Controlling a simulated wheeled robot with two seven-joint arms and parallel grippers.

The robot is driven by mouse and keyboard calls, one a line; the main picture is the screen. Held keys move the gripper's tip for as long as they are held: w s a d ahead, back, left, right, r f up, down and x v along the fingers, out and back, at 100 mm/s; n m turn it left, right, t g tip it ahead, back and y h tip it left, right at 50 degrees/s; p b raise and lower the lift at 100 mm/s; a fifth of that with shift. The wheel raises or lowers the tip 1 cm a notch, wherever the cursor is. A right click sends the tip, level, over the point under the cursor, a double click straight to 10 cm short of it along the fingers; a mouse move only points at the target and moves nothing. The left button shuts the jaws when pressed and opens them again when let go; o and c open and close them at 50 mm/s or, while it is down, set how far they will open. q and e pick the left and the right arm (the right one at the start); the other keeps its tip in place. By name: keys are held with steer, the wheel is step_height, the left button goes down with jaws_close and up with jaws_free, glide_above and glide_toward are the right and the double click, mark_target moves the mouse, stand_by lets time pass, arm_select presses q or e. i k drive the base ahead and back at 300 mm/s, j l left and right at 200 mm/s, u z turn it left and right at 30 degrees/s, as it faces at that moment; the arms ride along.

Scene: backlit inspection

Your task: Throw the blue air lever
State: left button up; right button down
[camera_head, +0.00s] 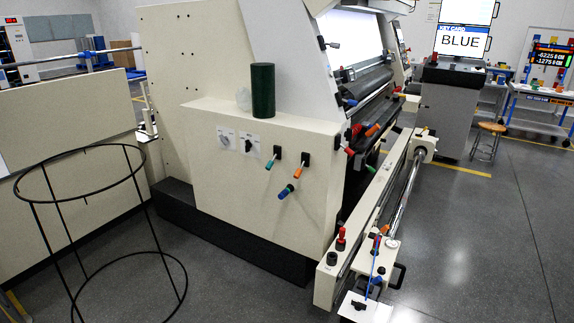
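The cream machine's side panel (235,165) stands in the middle of the view and carries several short levers with coloured grips. A lever with a blue grip (286,191) sits lowest, angled down to the left. Above it are a teal-green-gripped lever (270,164) and an orange-gripped lever (298,172), both on black mounts. Another blue part (350,102) shows by the rollers, and a thin blue piece (375,255) stands on the low rail unit. I cannot tell which one is the air lever. Neither of my grippers is in view.
A dark green cylinder (263,91) stands on the panel's ledge. A black wire hoop stand (80,152) is at the left front. A long rail unit (385,205) juts forward at the right. A screen (461,41) reads "BLUE". Grey floor (475,235) is clear at the right.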

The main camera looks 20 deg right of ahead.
mark_target(378, 279)
steer(key=l+z, duration=0.35)
steer(key=i+l+z, duration=0.1)
steer(key=l+z, duration=0.65)
steer(key=i+j, duration=0.05)
steer(key=j, duration=0.1)
